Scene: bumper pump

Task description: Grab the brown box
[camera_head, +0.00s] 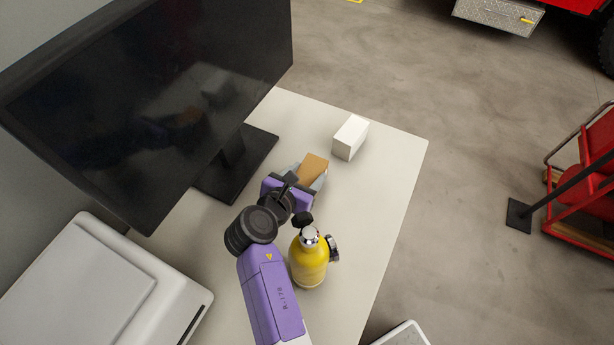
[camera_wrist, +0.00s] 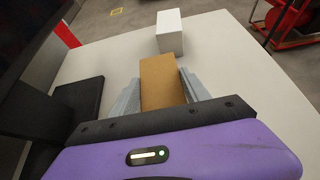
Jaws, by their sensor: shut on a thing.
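The brown box (camera_head: 313,168) is on or just above the white table, beyond the end of my arm in the head view. In the wrist view the brown box (camera_wrist: 161,82) sits between the two grey fingers of my gripper (camera_wrist: 160,92). My gripper (camera_head: 309,174) is shut on the brown box, one finger on each side. The near end of the box is hidden by the gripper body. I cannot tell whether the box touches the table.
A white box (camera_head: 350,137) stands beyond the brown box. A yellow bottle (camera_head: 308,262) stands close to the right of my arm. A black monitor (camera_head: 160,85) on a dark stand (camera_head: 232,165) is at left. The table's right side (camera_head: 385,190) is clear.

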